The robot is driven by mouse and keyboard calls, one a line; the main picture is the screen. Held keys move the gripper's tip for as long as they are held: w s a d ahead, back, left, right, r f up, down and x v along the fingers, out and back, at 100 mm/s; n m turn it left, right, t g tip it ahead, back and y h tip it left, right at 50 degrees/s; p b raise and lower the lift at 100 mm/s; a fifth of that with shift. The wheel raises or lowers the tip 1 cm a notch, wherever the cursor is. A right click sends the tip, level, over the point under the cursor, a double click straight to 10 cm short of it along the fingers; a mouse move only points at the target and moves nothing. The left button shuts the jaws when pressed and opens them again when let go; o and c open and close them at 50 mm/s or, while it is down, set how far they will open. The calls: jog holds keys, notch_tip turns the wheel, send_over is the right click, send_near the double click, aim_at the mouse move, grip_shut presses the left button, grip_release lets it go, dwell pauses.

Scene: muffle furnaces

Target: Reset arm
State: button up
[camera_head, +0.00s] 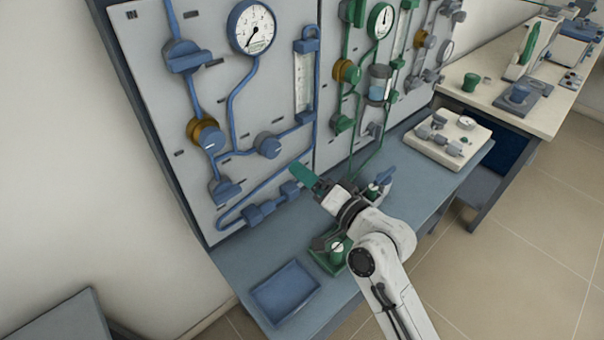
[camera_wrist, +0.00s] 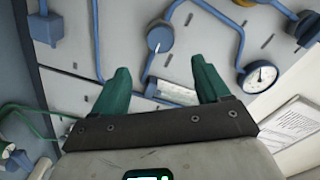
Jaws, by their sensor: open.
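My gripper (camera_head: 312,178) has green fingers and is raised above the blue-grey bench, in front of the panel (camera_head: 170,120) with blue pipework. In the wrist view my gripper (camera_wrist: 160,85) shows two green fingers spread apart with nothing between them. Beyond the fingers, the panel with a blue round valve knob (camera_wrist: 160,38) and a pressure gauge (camera_wrist: 261,76) shows. My arm reaches in from the lower right of the head view, bent at the elbow, and hides part of the bench.
A blue tray (camera_head: 285,292) lies on the bench at the front left. A green-based device (camera_head: 330,250) stands close beside my arm. A white block with fittings (camera_head: 447,138) sits at the bench's right end. Another table (camera_head: 490,92) with equipment is at upper right. The tiled floor at right is clear.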

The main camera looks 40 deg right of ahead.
dwell(0.6)
jog(key=s+a+f+n+g+y, duration=0.1)
jog(key=s+a+f+n+g, duration=0.3)
jog(key=f, duration=0.3)
jog(key=s+a+f+n+g+y, duration=0.1)
jog(key=s+a+f+n+g, duration=0.15)
jog(key=s+f+g, duration=0.45)
jog(key=s+f+n+g+h, duration=0.1)
jog(key=s+f+n+g, duration=0.1)
jog(key=s, duration=0.5)
jog(key=s+f+n+g+h, duration=0.1)
jog(key=s+f+n+g, duration=0.1)
jog(key=s, duration=0.6)
jog(key=shift+d+f+g, duration=0.4)
jog(key=shift+f+g, duration=0.1)
jog(key=shift+g, duration=0.5)
jog(key=shift+c, duration=0.3)
